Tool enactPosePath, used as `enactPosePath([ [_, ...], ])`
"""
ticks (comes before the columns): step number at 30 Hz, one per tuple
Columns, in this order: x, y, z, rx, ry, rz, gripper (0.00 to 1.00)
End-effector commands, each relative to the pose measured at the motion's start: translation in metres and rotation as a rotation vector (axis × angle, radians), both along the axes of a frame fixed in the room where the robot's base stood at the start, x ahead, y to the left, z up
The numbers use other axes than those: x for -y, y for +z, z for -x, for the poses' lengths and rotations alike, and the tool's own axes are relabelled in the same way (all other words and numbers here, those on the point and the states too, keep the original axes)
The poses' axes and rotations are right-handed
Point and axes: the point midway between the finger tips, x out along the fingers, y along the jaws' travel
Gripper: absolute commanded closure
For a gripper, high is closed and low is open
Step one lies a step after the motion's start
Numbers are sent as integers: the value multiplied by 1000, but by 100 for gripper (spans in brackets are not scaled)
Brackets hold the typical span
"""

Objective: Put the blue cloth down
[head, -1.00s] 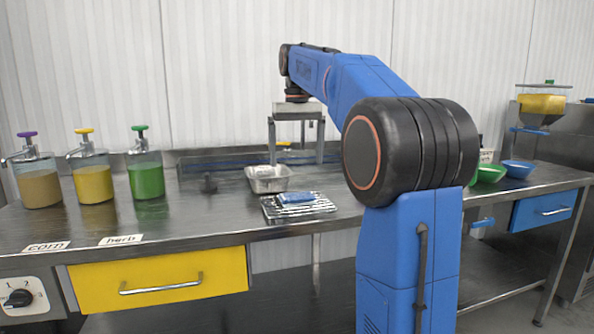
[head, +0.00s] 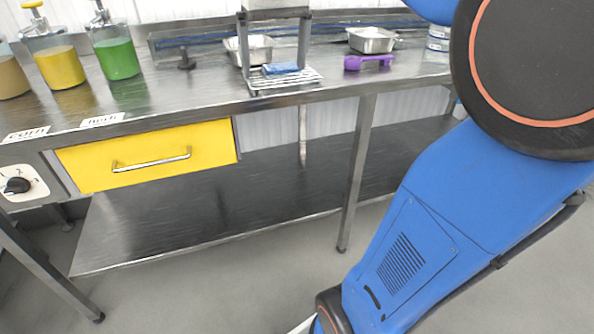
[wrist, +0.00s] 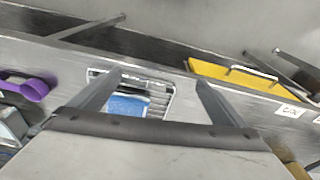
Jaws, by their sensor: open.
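The blue cloth (head: 283,69) lies folded on a wire rack (head: 300,79) near the front edge of the steel counter. My gripper (head: 273,68) points down over the rack, its fingers wide apart and the cloth between them in the head view. Nothing is held. In the wrist view the cloth (wrist: 128,104) shows between the open fingers, closer to the left one, with its near part hidden by my gripper's body. I cannot tell how high the fingertips are above the rack.
A metal pan (head: 260,51) stands just behind the rack. A second pan (head: 372,40) and a purple scoop (head: 368,62) are to the right. Several dispensers, one with green contents (head: 118,58), stand at left. The yellow drawer (head: 150,157) is below the counter.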

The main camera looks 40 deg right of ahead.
Motion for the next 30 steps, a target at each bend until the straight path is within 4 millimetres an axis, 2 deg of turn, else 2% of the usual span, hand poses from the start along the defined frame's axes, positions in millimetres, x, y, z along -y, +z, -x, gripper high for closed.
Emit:
enactPosePath([
  [1,-9,-12,16,17,14,3,4],
  [9,-43,-84,86,107,76,15,4],
  [18,-69,-181,161,203,141,21,4],
  [21,-74,-207,179,228,158,21,4],
  [24,-76,-226,191,246,169,22,4],
  [30,-78,-239,198,257,176,21,4],
])
